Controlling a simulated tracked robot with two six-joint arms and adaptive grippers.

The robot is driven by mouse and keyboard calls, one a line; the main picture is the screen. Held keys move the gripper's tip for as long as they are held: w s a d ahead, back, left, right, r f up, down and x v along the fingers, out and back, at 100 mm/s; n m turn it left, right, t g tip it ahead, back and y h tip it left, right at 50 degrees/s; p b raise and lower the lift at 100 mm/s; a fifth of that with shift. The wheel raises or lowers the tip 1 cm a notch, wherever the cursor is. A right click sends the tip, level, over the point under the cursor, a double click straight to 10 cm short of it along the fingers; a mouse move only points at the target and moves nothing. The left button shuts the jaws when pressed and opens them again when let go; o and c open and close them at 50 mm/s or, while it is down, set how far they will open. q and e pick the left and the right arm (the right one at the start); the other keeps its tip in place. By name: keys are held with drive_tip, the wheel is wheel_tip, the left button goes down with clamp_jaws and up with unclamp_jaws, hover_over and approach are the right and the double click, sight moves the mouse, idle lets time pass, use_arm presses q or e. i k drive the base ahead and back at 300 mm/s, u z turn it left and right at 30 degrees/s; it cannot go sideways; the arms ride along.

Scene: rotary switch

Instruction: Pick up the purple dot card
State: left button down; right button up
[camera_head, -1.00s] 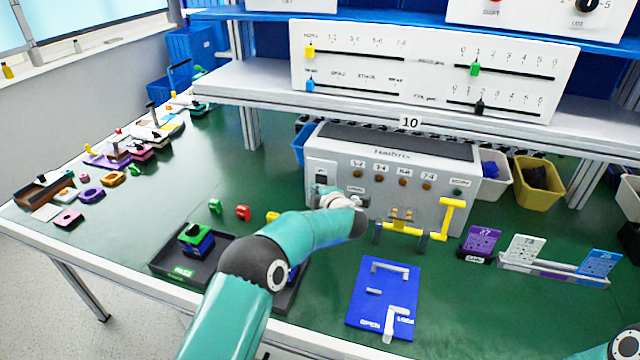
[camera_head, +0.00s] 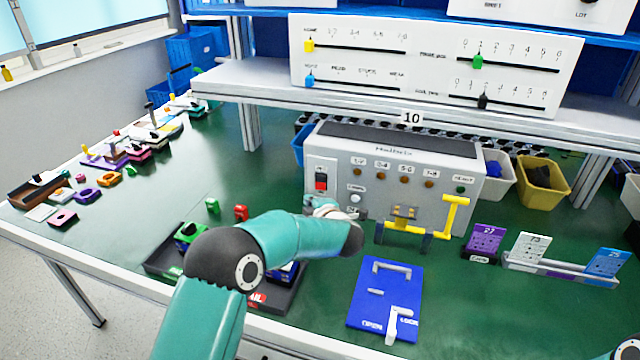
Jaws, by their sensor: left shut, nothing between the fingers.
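The purple dot card (camera_head: 486,240) stands tilted in a small black holder on the green table, right of the grey machine. It bears a number that looks like 27 and rows of small dots. My left gripper (camera_head: 352,212) is at the front of the grey machine (camera_head: 400,190), by its lower left buttons. It is shut and holds nothing, well to the left of the card. My forearm and wrist hide part of it, and I cannot tell whether it touches the machine. My right gripper is out of view; only a bit of that arm shows at the lower right corner.
A white card (camera_head: 527,251) and a blue card (camera_head: 607,262) stand in a grey rack right of the purple card. A yellow handle (camera_head: 452,216) rises left of it. A blue lock plate (camera_head: 386,300) lies in front. Black trays (camera_head: 160,262) lie left.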

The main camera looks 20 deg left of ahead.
sight(484, 239)
drive_tip(key=k, duration=1)
